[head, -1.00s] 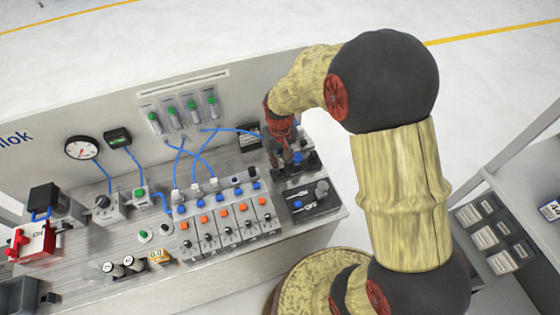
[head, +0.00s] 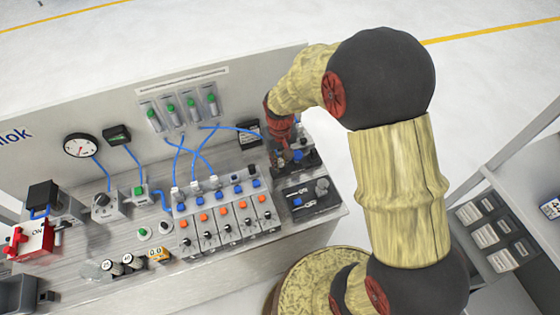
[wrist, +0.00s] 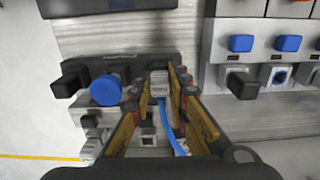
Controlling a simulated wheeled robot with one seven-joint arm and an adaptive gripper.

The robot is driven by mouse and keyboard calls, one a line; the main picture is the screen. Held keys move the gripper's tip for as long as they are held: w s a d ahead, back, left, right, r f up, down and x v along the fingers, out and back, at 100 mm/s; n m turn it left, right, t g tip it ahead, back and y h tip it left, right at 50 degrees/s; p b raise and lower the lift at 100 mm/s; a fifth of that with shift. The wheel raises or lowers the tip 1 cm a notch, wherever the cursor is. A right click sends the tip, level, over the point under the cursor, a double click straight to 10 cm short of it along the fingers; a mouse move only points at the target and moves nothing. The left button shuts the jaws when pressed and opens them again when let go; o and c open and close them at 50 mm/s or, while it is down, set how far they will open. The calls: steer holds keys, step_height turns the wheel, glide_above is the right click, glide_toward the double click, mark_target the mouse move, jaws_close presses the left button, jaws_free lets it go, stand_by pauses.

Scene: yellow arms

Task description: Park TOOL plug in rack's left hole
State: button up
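The TOOL plug (wrist: 160,83), a pale grey block with small lettering and a blue tube (wrist: 166,122), stands between my gripper's fingertips (wrist: 159,78) in the wrist view. The fingers lie close on both sides of it, but I cannot tell whether they touch it. The dark rack (wrist: 112,70) lies under and beside the fingertips. The plug is at its right end in this rotated view; its lower end and the hole are hidden. In the head view my gripper (head: 283,157) is low over the rack's left part and covers the plug.
A blue round-headed plug (wrist: 105,91) and a black knob (wrist: 70,84) stand beside the left finger. The valve manifold with blue buttons (wrist: 242,43) is to the right. In the head view a switch panel (head: 306,197) lies just in front of the rack.

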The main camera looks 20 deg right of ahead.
steer(key=o, duration=0.5)
steer(key=shift+f, duration=0.15)
steer(key=shift+r, duration=0.2)
step_height(320, 180, up, 9)
steer(key=p, duration=0.6)
steer(key=shift+p, duration=0.4)
steer(key=shift+f, duration=0.1)
steer(key=shift+s+f, duration=0.1)
steer(key=shift+s, duration=0.2)
steer(key=s+r+t+b, duration=0.1)
steer(key=s+r+b, duration=0.1)
steer(key=s+r, duration=0.4)
steer(key=s+r+t+b, duration=0.2)
steer(key=s+r, duration=0.4)
steer(key=s+r+t+b, duration=0.2)
steer(key=s+r, duration=0.4)
steer(key=r, duration=0.1)
steer(key=shift+s+b, duration=0.35)
steer(key=shift+b, duration=0.05)
